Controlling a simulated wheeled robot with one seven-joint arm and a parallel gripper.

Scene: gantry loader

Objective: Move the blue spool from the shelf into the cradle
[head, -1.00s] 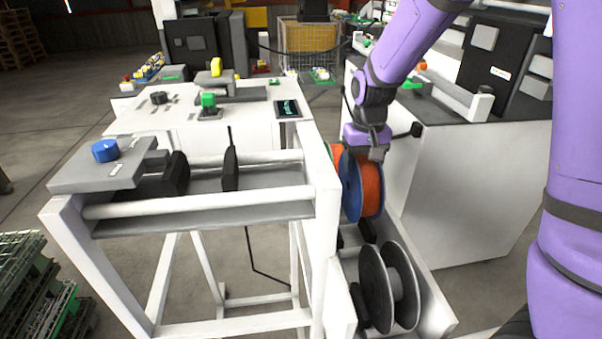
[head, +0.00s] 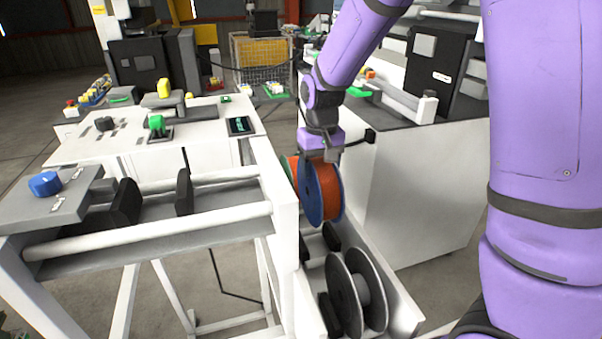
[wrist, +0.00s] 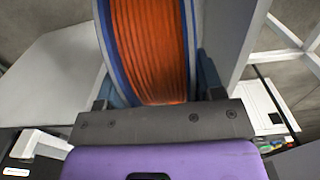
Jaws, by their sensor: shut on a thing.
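The blue spool (head: 310,195), with blue flanges and orange winding, hangs upright beneath my gripper (head: 321,156) in the head view. My gripper is shut on its top edge. The wrist view shows the orange winding (wrist: 148,45) between two blue flanges, with the fingers of my gripper (wrist: 157,100) on either side. The white shelf (head: 397,300) is below the spool; whether they touch is unclear. The cradle appears to be the black upright supports (head: 184,192) on the white frame, left of the spool, and it is empty.
A black spool (head: 345,295) stands on the shelf in front of the blue one. A green-edged thing, partly hidden, is just behind the blue spool. A white cabinet (head: 420,190) stands close on the right.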

